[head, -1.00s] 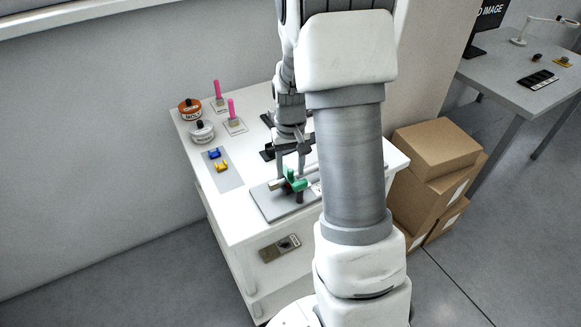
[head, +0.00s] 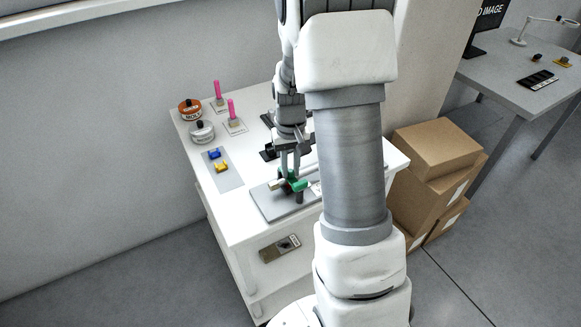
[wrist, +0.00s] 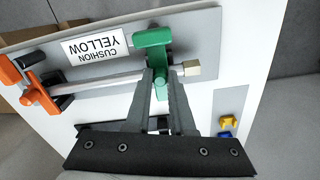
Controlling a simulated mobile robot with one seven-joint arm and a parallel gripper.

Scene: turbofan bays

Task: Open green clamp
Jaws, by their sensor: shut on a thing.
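The green clamp (head: 298,185) sits on the grey plate (head: 262,205) at the front of the white cart. It also shows in the wrist view (wrist: 152,40), standing over a pale rod (wrist: 112,80). My gripper (head: 290,174) reaches down to the clamp from above. In the wrist view its two fingers (wrist: 161,75) are close together at the clamp's green part, shut on it. My arm covers the right end of the plate in the head view.
An orange clamp (wrist: 38,90) and a "CUSHION YELLOW" label (wrist: 96,46) are on the same plate. Blue (head: 214,153) and yellow (head: 221,167) pieces lie on a grey mat to the left. Two round containers (head: 202,132) and pink-handled items (head: 232,108) stand farther back.

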